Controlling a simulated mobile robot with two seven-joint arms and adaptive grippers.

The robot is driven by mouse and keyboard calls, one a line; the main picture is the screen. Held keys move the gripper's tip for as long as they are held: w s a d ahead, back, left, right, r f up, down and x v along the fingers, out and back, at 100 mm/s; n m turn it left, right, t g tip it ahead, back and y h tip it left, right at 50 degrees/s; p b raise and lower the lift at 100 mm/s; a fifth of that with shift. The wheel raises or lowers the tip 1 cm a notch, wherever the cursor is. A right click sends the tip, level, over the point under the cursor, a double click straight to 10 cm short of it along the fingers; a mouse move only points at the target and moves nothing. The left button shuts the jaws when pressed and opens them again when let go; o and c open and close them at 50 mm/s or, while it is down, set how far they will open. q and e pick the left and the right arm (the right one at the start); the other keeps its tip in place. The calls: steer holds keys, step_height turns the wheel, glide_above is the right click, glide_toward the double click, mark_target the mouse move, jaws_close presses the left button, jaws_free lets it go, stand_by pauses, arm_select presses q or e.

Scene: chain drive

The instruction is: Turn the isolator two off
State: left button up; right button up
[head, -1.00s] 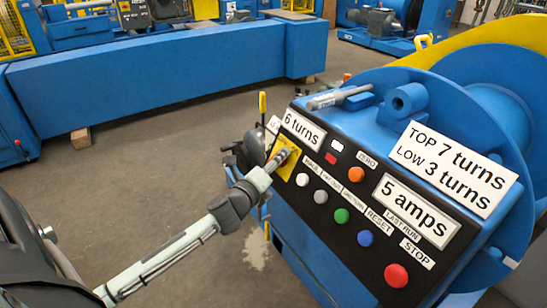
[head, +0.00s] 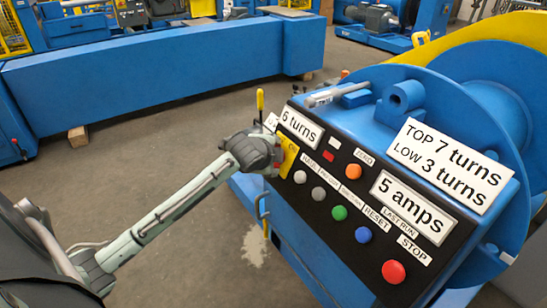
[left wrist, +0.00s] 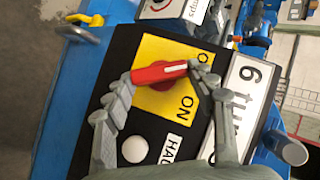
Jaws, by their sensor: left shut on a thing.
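The isolator is a red rotary handle (left wrist: 160,73) on a yellow plate (left wrist: 160,48) at the upper left end of a black control panel. In the left wrist view the handle lies across the plate, and the word ON shows beside it. My left gripper (left wrist: 162,75) has its fingers at both ends of the red handle, gripping it. In the head view my left gripper (head: 275,160) is at the yellow plate (head: 289,155) and mostly hides the handle. I cannot read a number on the isolator. My right gripper is not in view.
A white button (head: 300,177), green button (head: 339,213), blue button (head: 363,235) and red stop button (head: 393,272) line the panel. A "6 turns" sign (head: 301,124) is close to the gripper. A yellow-topped lever (head: 260,100) stands behind. The floor to the left is open.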

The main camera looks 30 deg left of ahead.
arm_select(q)
steer(key=shift+w+r+n+g+h, duration=0.1)
steer(key=shift+n+g+h, duration=0.4)
steer(key=shift+n+g, duration=0.45)
steer(key=shift+a+n, duration=0.1)
steer(key=shift+n, duration=0.15)
steer(key=o, duration=1.2)
steer(key=shift+c, duration=0.2)
steer(key=shift+r, duration=0.15)
steer(key=v, duration=1.2)
